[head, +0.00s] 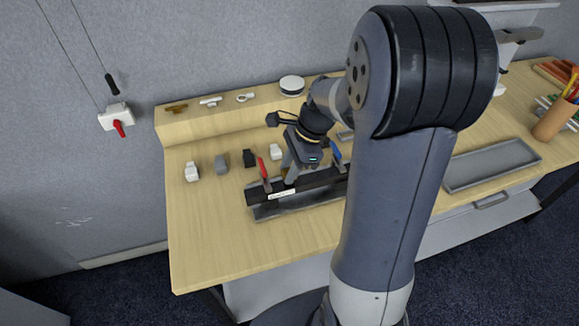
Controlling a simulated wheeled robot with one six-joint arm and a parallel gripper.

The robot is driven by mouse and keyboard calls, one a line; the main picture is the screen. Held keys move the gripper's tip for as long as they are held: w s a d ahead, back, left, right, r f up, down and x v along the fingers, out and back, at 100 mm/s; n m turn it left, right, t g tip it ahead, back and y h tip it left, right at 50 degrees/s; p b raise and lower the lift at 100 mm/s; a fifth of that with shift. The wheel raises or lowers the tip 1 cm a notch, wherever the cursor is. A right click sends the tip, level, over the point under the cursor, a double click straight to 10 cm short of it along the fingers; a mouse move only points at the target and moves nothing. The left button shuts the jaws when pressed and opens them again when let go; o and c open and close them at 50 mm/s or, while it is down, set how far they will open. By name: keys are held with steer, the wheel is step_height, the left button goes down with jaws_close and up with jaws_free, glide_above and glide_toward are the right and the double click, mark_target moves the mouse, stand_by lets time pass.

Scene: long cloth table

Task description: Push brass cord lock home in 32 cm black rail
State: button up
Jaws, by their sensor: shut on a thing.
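The black rail (318,184) lies in a grey metal fixture (268,211) on the wooden table, with a white label on its front. A red lever (264,172) stands at its left end and a blue lever (336,151) further right. My gripper (288,177) points down over the rail between the levers, its fingertips at the rail's top. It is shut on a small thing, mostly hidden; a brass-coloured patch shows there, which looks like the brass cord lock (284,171). I cannot tell how deep it sits. My arm hides the rail's right end.
Several white, grey and black end pieces (221,165) stand left of and behind the rail. A raised shelf (205,122) behind holds a brass-coloured part (177,108), white parts and a round white tin (292,86). A grey tray (492,164) lies right. The front left tabletop is clear.

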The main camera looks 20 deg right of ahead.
steer(key=shift+f+b, duration=0.85)
steer(key=shift+f, duration=0.5)
steer(key=o, duration=1.1)
steer(key=shift+c, duration=0.2)
steer(key=shift+r, duration=0.1)
steer(key=v, duration=1)
steer(key=shift+d+r, duration=0.2)
steer(key=shift+r, duration=0.1)
steer(key=shift+f, duration=0.1)
steer(key=x, duration=1)
steer(key=shift+a+f, duration=0.15)
steer(key=shift+a, duration=0.1)
steer(key=shift+r+p, duration=0.3)
